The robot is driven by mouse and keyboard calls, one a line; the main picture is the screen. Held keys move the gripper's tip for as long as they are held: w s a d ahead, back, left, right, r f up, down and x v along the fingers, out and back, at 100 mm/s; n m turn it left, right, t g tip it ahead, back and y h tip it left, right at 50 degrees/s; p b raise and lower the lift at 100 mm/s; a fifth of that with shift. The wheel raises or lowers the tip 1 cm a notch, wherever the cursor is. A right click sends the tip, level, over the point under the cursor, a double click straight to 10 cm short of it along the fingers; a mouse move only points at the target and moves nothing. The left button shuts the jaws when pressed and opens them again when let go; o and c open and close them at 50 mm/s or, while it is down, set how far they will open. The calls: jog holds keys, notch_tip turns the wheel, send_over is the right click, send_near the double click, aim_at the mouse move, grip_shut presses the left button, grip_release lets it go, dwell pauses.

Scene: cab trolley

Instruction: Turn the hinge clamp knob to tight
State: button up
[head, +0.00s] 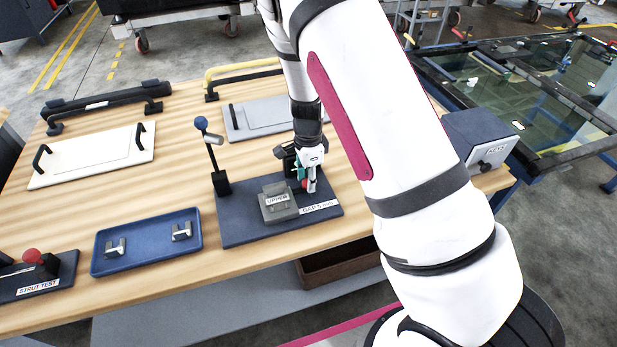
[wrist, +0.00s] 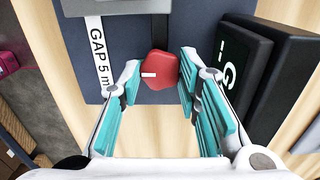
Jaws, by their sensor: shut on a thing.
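The red clamp knob (wrist: 160,68) sits on the dark blue fixture plate in the wrist view. It has a short white mark on its left part, lying roughly level in that picture. My gripper (wrist: 160,80) has its teal-padded fingers on both sides of the knob and is shut on it. In the head view my gripper (head: 307,180) points down at the right part of the fixture plate (head: 240,230). Only a little of the red knob (head: 304,184) shows there; the rest is hidden by the fingers.
A grey block labelled UPPER (head: 277,207) and a lever with a blue ball (head: 201,123) stand close to my gripper. A label reading GAP 5 m (wrist: 101,55) lies beside the knob. A dark box with a lit display (wrist: 240,68) stands right of my fingers. A blue tray (head: 140,258) holds two metal pieces.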

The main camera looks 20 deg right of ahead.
dwell(0.3)
jog(key=o, duration=0.9)
jog(key=shift+c, duration=0.2)
notch_tip(320, 180, up, 12)
